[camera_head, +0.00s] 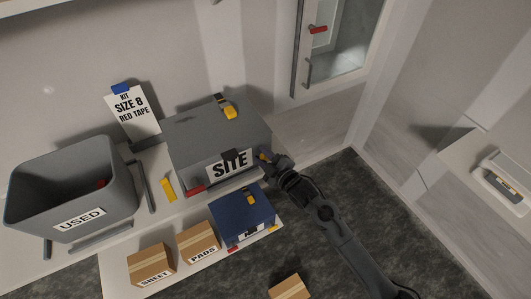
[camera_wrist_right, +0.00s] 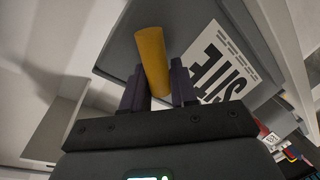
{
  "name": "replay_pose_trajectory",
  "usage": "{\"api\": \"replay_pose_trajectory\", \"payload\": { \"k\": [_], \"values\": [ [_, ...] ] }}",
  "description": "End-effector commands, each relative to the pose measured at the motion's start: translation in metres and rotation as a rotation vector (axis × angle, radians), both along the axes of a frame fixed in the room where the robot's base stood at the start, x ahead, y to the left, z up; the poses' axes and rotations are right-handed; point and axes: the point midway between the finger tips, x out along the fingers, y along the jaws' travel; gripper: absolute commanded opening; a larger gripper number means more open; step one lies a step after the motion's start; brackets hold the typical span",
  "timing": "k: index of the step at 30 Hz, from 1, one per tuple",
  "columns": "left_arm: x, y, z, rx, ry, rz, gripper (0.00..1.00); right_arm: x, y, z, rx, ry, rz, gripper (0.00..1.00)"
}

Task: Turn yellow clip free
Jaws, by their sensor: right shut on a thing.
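The yellow clip (camera_wrist_right: 152,62) shows in the right wrist view as an upright, rounded yellow bar in front of the grey SITE box (camera_wrist_right: 125,50). My right gripper (camera_wrist_right: 158,90) is shut on it, with one dark finger on each side. In the head view my right gripper (camera_head: 264,158) is at the right end of the front of the grey SITE box (camera_head: 215,133), and only a small bit of yellow shows at its fingertips. The clip's join with the box is hidden. My left gripper is not in view.
A red clip (camera_head: 195,190) is at the box's front left, and a yellow-and-black item (camera_head: 229,111) lies on top. A blue box (camera_head: 240,207) stands in front. The grey USED bin (camera_head: 115,190) is at left. Cardboard boxes (camera_head: 152,262) stand at the front.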

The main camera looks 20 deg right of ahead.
Motion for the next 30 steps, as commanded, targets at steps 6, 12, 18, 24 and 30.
{"api": "replay_pose_trajectory", "payload": {
  "k": [6,12,18,24,30],
  "values": [
    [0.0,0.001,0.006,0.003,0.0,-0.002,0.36,-0.001,0.004,-0.004,-0.203,-0.041,0.001,0.0],
    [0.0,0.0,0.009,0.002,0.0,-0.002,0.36,-0.001,0.006,-0.009,-0.381,-0.078,0.002,0.0],
    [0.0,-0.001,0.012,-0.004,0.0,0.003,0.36,-0.001,0.007,-0.014,-0.531,-0.109,0.001,0.0],
    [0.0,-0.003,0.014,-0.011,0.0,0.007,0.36,-0.001,0.007,-0.018,-0.639,-0.129,0.002,0.0],
    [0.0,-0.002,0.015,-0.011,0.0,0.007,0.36,-0.001,0.007,-0.02,-0.695,-0.142,0.001,0.0]
  ]
}}
